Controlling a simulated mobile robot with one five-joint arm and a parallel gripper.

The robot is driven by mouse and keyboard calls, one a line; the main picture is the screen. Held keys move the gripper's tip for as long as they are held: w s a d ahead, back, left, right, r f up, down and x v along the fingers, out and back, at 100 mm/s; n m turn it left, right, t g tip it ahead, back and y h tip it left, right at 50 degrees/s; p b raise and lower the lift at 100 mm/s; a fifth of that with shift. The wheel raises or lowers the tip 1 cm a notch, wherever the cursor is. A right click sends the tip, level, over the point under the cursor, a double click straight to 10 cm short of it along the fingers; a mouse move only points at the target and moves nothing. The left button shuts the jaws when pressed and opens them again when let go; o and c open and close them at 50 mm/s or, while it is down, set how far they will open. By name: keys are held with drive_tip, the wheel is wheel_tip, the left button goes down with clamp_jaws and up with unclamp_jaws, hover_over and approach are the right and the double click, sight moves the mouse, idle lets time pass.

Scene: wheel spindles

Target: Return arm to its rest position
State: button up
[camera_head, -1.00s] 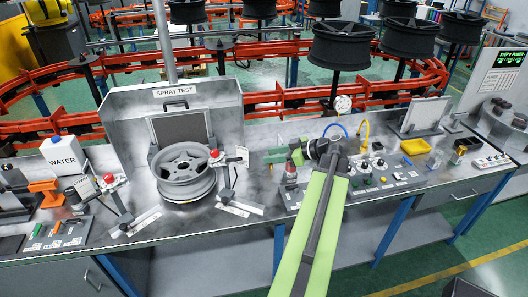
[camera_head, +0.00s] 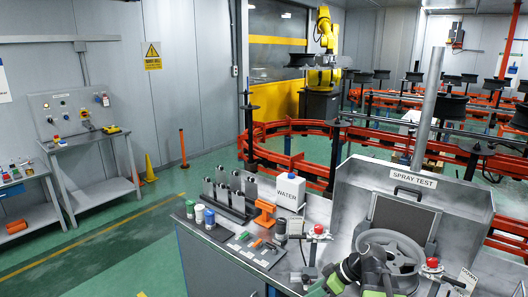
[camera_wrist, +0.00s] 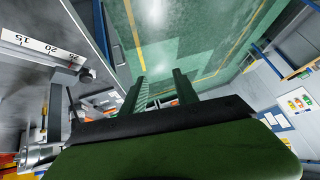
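My gripper (camera_wrist: 160,80) shows in the wrist view as two dark fingers that stand apart, with only floor and background between them. It is open and holds nothing I can see. In the head view my arm shows as dark and green parts at the bottom edge, right of centre, in front of the wheel (camera_head: 392,250) in the spray test station. The fingertips are not clear there. Most of the arm is out of the frame.
The spray test box (camera_head: 415,182) stands on the bench at right. A white water container (camera_head: 290,191), an orange stand (camera_head: 264,213) and a red-topped fixture (camera_head: 318,232) sit left of it. Another workbench (camera_head: 85,140) stands at far left.

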drive_tip(key=s+a+f+m+g+h, duration=0.2)
drive_tip(key=s+a+f+h, duration=0.25)
drive_tip(key=a, duration=0.35)
drive_tip(key=d+f+m+h, duration=0.1)
drive_tip(key=d+m+h, duration=0.2)
drive_tip(key=d+m, duration=0.4)
drive_tip(key=shift+d+f+m+b, duration=0.2)
drive_tip(key=shift+f+m+b, duration=0.2)
drive_tip(key=shift+m, duration=0.6)
drive_tip(key=shift+s, duration=0.1)
drive_tip(key=shift+d, duration=0.1)
